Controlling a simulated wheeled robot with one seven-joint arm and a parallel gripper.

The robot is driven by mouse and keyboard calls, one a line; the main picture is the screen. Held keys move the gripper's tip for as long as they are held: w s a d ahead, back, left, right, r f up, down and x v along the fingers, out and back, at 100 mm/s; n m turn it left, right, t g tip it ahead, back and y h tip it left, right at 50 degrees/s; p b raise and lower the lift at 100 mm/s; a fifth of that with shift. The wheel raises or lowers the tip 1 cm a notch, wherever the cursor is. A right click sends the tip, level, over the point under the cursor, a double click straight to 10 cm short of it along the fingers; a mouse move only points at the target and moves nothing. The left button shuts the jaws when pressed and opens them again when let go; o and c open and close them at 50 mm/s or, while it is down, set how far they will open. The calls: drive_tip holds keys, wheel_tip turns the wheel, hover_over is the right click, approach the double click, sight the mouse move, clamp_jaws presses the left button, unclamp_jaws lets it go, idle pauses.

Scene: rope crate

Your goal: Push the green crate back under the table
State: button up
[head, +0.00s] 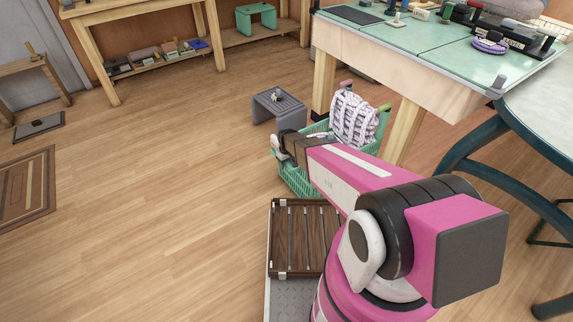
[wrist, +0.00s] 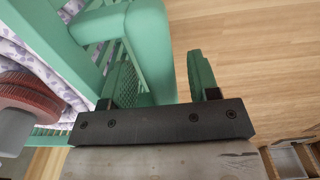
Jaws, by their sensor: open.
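The green crate (head: 298,181) stands on the floor in front of the table (head: 415,62), by its near left leg. A white and purple patterned bundle (head: 354,118) sits in it, with a pink end and a green end sticking up. My gripper (head: 279,147) is at the crate's left side, partly hidden by my arm. In the wrist view my gripper (wrist: 160,62) is open, and a green bar of the crate (wrist: 150,40) shows between its fingers. I cannot tell whether the fingers touch it. The patterned bundle also shows at the left edge (wrist: 75,8).
A grey stool (head: 279,108) stands just behind the crate, left of the table leg (head: 324,80). A dark slatted wooden box (head: 300,238) is in front of the crate. A round table with dark teal legs (head: 480,135) stands at right. Open floor lies to the left.

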drive_tip(key=shift+f, duration=0.15)
clamp_jaws()
drive_tip(key=shift+w+d, duration=0.1)
drive_tip(key=shift+d, duration=0.05)
drive_tip(key=w+d, duration=1)
drive_tip(key=d, duration=0.5)
drive_tip(key=w+d, duration=1.1)
drive_tip(key=d, duration=0.5)
drive_tip(key=w+d, duration=1)
drive_tip(key=d, duration=0.6)
drive_tip(key=shift+w, duration=0.35)
unclamp_jaws()
